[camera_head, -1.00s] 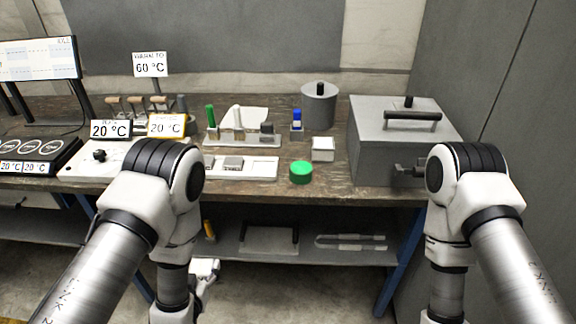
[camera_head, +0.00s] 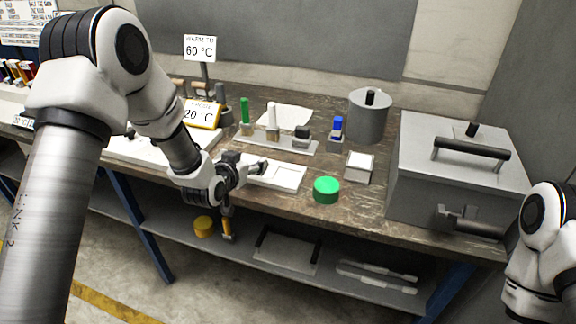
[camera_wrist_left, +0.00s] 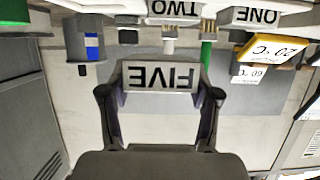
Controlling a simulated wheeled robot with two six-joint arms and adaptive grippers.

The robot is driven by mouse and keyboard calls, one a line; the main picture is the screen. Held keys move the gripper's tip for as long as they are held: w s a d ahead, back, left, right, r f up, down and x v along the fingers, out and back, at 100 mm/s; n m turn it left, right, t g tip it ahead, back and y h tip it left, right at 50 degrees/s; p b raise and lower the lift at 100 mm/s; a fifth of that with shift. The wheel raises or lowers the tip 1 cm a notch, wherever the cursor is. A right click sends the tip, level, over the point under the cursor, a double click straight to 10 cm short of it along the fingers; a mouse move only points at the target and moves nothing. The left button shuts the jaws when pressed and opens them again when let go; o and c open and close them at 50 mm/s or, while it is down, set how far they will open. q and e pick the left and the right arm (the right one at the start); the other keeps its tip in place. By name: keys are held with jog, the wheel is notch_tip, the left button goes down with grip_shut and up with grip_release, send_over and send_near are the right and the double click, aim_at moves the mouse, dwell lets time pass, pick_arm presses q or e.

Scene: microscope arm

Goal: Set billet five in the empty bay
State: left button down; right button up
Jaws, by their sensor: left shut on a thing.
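A grey block labelled FIVE, billet five (camera_wrist_left: 160,76), sits between the two fingers of my left gripper (camera_wrist_left: 160,92) in the left wrist view, its label upside down. In the head view my left gripper (camera_head: 260,168) is shut on it at the white tray (camera_head: 291,178), over the tray's left part. The tray's right part looks bare. Whether the billet touches the tray cannot be told. Billets labelled TWO (camera_wrist_left: 174,9) and ONE (camera_wrist_left: 256,15) show at the wrist view's upper edge.
A green disc (camera_head: 326,189), a small white box (camera_head: 359,167) and a large grey box (camera_head: 415,190) stand to the right. Temperature signs (camera_head: 200,48) stand behind.

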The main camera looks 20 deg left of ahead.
pick_arm(q)
jog(key=p, duration=0.2)
send_over(287, 177)
jog(key=a, duration=0.2)
jog(key=shift+s+d+f, duration=0.25)
jog(key=shift+s+f, duration=0.1)
jog(key=shift+f, duration=0.1)
jog(key=shift+w+d, duration=0.15)
jog(key=shift+d, duration=0.15)
jog(key=f+p, duration=0.1)
jog(key=d+f+p, duration=0.1)
jog(key=f, duration=0.1)
jog(key=shift+w, duration=0.2)
jog(key=shift+w+a+f, duration=0.15)
jog(key=shift+f, duration=0.3)
jog(key=shift+f+b, duration=0.1)
jog(key=shift+b, duration=0.3)
jog(key=shift+f+b, duration=0.35)
jog(key=shift+f, duration=0.1)
jog(key=shift+c, duration=1.2)
grip_release()
jog(key=shift+s, duration=0.2)
